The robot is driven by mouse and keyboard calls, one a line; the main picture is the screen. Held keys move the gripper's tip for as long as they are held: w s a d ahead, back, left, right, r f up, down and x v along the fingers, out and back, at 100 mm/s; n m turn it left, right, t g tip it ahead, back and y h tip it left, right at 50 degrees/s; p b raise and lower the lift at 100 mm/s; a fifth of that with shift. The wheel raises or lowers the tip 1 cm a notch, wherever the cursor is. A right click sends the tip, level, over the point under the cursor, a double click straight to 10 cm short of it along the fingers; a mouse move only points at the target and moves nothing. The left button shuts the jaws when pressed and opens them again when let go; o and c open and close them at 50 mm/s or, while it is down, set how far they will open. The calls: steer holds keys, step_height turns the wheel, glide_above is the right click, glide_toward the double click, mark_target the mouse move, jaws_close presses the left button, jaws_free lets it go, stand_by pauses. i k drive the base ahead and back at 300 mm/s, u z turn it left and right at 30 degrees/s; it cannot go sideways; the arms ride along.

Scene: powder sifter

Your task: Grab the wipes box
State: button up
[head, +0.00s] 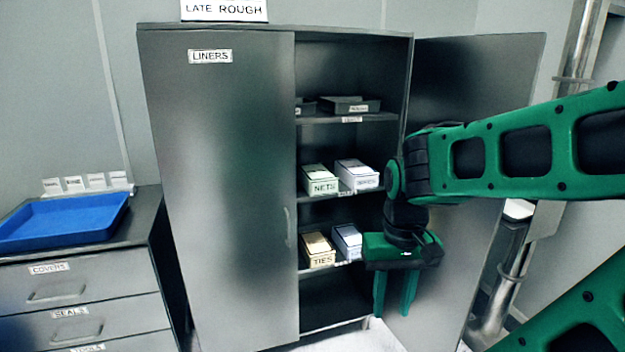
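A white box (357,175) stands at the right of the cabinet's middle shelf, with a label too blurred to read surely; it may be the wipes box. A pale bluish box (348,242) stands on the shelf below, its label not readable, so I cannot tell which of the two is the wipes box. My gripper (394,308) is pointing down in front of the open cabinet, to the right of the lower boxes. Its two green fingers are apart with nothing between them. My arm comes in from the right.
A box marked NETS (320,180) and one marked TIES (318,250) stand left of these boxes. Dark trays (350,105) lie on the top shelf. The left door (220,200) is shut; the right door (480,80) stands open. A blue tray (65,222) lies on drawers at left.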

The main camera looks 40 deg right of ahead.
mark_target(355, 174)
steer(key=u, duration=1.6)
steer(key=i, duration=1.95)
steer(key=z, duration=3.85)
